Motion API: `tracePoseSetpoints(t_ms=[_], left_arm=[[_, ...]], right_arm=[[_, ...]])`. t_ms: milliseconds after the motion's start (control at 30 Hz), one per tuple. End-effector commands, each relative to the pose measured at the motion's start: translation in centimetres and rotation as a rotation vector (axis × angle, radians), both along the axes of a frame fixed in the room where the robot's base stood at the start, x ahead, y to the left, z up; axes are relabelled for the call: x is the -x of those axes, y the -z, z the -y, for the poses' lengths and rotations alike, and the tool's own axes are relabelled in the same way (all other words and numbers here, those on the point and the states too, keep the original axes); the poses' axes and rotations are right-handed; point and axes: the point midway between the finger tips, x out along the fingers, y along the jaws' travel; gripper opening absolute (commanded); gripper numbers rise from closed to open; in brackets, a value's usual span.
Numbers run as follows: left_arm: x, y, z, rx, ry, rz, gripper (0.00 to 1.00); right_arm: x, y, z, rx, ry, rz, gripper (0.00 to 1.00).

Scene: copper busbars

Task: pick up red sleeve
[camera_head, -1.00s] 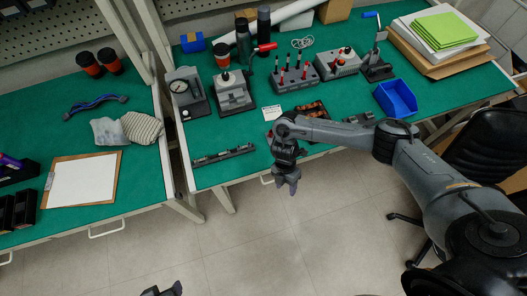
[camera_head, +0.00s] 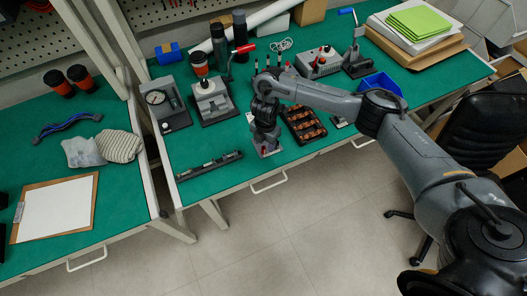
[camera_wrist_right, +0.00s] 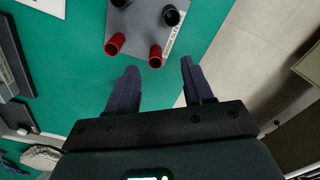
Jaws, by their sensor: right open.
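Two red sleeves stand on a grey plate on the green bench. In the right wrist view, one red sleeve (camera_wrist_right: 115,44) is at the left and the other red sleeve (camera_wrist_right: 155,57) is nearer the plate's labelled edge. A black sleeve (camera_wrist_right: 171,16) stands behind them on the grey plate (camera_wrist_right: 142,27), and another dark piece is cut off at the top. My right gripper (camera_wrist_right: 159,78) is open and empty, with its fingers short of the sleeves. In the head view my right gripper (camera_head: 266,142) is over the bench's front edge and largely hides the plate. My left gripper is out of view.
A dark tray with copper parts (camera_head: 304,124) lies just right of the gripper. A dark rail (camera_head: 210,165) lies to its left. A dial gauge stand (camera_head: 165,104) and a grey press (camera_head: 212,101) stand behind. A blue bin (camera_head: 381,84) is partly behind my arm.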

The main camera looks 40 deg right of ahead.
Motion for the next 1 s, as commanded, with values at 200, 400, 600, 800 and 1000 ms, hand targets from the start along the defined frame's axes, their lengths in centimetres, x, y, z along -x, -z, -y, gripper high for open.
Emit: tracePoseSetpoints(t_ms=[200,400,600,800,1000], left_arm=[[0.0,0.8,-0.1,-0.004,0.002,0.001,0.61],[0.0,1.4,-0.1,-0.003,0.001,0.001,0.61],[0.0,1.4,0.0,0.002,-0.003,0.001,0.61],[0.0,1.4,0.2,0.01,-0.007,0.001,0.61],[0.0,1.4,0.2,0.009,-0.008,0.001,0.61]], right_arm=[[-0.3,2.2,-0.3,0.0,0.002,-0.002,0.51],[-0.5,4.5,-0.4,0.0,0.001,-0.002,0.51],[-0.6,5.2,-0.4,0.0,0.0,0.0,0.51],[-0.6,5.2,-0.4,0.0,0.0,0.0,0.47],[-0.6,5.1,-0.4,0.0,0.0,0.0,0.16]])
